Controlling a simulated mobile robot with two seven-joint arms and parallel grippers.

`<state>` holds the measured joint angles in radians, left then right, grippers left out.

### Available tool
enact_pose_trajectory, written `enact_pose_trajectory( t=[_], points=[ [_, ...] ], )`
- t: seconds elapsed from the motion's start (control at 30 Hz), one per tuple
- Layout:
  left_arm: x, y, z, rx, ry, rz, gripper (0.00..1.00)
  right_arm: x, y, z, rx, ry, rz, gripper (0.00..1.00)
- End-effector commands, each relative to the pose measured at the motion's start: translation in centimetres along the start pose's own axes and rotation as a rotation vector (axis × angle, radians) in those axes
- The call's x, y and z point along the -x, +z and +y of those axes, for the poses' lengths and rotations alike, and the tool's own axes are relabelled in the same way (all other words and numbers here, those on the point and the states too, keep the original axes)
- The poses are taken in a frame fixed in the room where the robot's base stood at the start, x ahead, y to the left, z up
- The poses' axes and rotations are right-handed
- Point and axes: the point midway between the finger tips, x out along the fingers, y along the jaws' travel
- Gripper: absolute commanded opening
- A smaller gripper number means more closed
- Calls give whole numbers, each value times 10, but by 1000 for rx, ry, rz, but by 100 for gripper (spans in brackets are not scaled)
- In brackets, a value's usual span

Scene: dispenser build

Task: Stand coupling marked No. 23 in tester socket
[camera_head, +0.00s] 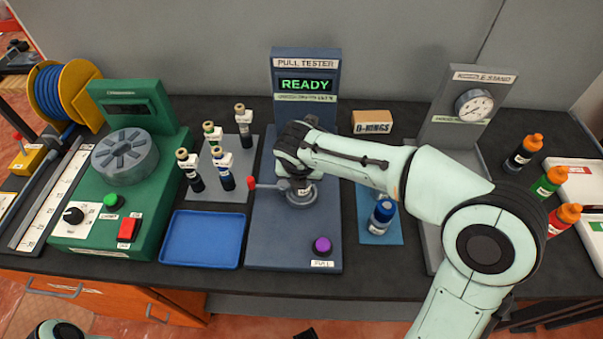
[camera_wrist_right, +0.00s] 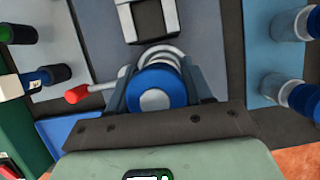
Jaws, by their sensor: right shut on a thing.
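The pull tester (camera_head: 305,80) stands mid-bench, its screen reading READY. Its round grey socket (camera_head: 302,198) sits on the base, with a red-tipped lever (camera_head: 252,183) at its left; the lever also shows in the right wrist view (camera_wrist_right: 77,94). My right gripper (camera_head: 297,178) is over the socket, shut on a coupling with a blue ring and grey centre (camera_wrist_right: 155,98). The coupling looks upright, in or just above the socket; the gripper hides its lower end. I cannot read its number. My left gripper is not in view.
Several labelled couplings stand on a grey plate (camera_head: 232,190) left of the tester. A blue tray (camera_head: 202,240) is empty. Blue-capped pieces (camera_head: 382,212) stand on a blue plate at right. A purple button (camera_head: 322,245) is at the tester's front. The O-rings box (camera_head: 372,122) is behind my arm.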

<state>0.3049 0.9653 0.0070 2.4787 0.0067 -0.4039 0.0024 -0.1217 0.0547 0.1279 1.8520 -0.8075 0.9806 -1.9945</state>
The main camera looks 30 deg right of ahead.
Motion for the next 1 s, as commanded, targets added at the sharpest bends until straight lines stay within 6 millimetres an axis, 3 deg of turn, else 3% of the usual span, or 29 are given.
enact_pose_trajectory(
  t=[0.87, 0.9, 1.0],
  points=[
    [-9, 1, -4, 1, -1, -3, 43, -14, -6, 0, -1, 1, -2, 0],
    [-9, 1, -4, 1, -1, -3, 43, -14, -6, 0, -1, 2, -2, 57],
    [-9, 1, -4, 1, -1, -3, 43, -14, -6, 0, -1, 2, -2, 61]
  ],
)
